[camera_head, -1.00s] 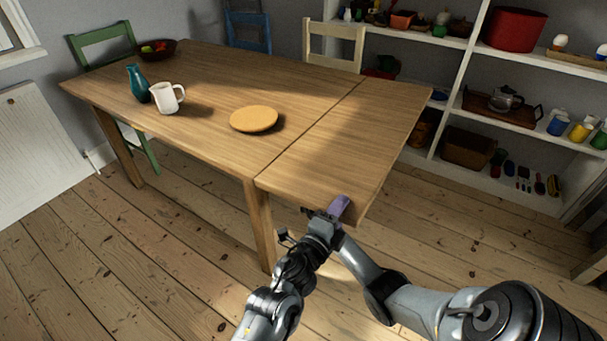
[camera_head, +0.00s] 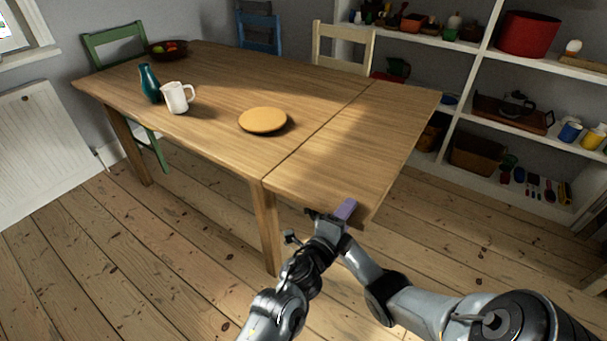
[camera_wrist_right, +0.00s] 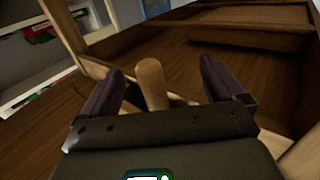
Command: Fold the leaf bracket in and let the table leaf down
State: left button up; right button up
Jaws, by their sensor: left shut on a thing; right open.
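The table leaf (camera_head: 352,150) is up, level with the wooden tabletop (camera_head: 215,90), a straight seam between them. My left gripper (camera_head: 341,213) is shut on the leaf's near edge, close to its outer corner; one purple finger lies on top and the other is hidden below. My right gripper is hidden under the leaf in the head view. In the right wrist view my right gripper (camera_wrist_right: 162,66) is open, with a round wooden peg (camera_wrist_right: 151,84) between its fingers. The peg seems to belong to the leaf bracket, whose full shape I cannot make out.
A wooden plate (camera_head: 263,120), white jug (camera_head: 176,98), teal vase (camera_head: 150,83) and fruit bowl (camera_head: 167,50) stand on the fixed top, off the leaf. A cream chair (camera_head: 343,45) stands behind. White shelves (camera_head: 466,90) are at the right. Floor in front is clear.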

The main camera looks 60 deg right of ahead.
pick_arm(q)
jog(key=shift+r, duration=0.4)
pick_arm(e)
jog(key=shift+s+a+f, duration=0.5)
jog(key=shift+s+a, duration=0.25)
jog(key=shift+s, duration=0.15)
jog(key=shift+s+a+f, duration=0.45)
jog(key=shift+s+a, duration=0.25)
jog(key=shift+s, duration=0.25)
jog(key=shift+s+a+f, duration=0.5)
jog(key=shift+s+a, duration=0.25)
jog(key=shift+s, duration=0.15)
jog(key=v, duration=1.2)
jog(key=shift+s+a, duration=0.1)
pick_arm(q)
jog(key=o, duration=1.5)
jog(key=shift+o, duration=0.2)
jog(key=shift+f, duration=0.1)
pick_arm(e)
jog(key=shift+f, duration=0.1)
